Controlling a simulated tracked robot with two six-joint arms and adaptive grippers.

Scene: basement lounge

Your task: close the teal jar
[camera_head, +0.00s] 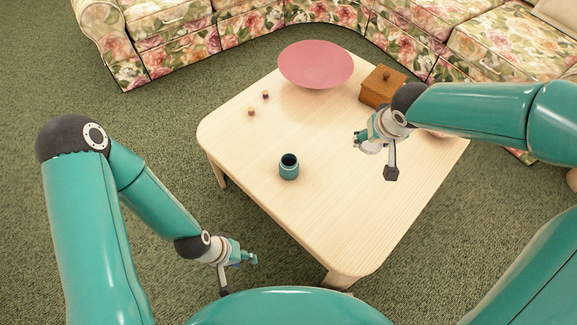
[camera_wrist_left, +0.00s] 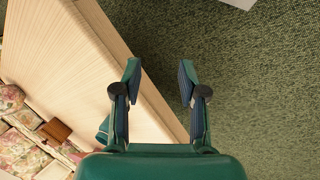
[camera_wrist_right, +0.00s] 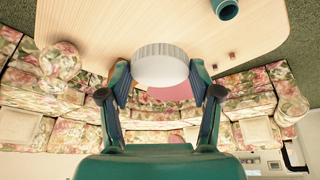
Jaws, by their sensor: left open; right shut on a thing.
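The teal jar (camera_head: 289,167) stands upright on the wooden table, its dark mouth open and uncovered. It also shows at the top edge of the right wrist view (camera_wrist_right: 226,8). My right gripper (camera_head: 361,139) is above the table, to the right of the jar and apart from it. It is shut on a white ridged round lid (camera_wrist_right: 160,66), clear in the right wrist view but mostly hidden in the head view. My left gripper (camera_head: 252,258) is open and empty, low beside the table's near left edge; its spread fingers show in the left wrist view (camera_wrist_left: 160,80).
The pale table (camera_head: 345,215) is clear around the jar. A pink bowl (camera_head: 316,64) and a brown wooden box with a knob (camera_head: 382,85) stand toward the back. Two small brownish pieces (camera_head: 251,111) (camera_head: 265,94) lie at the left. A floral sofa (camera_head: 190,40) runs behind.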

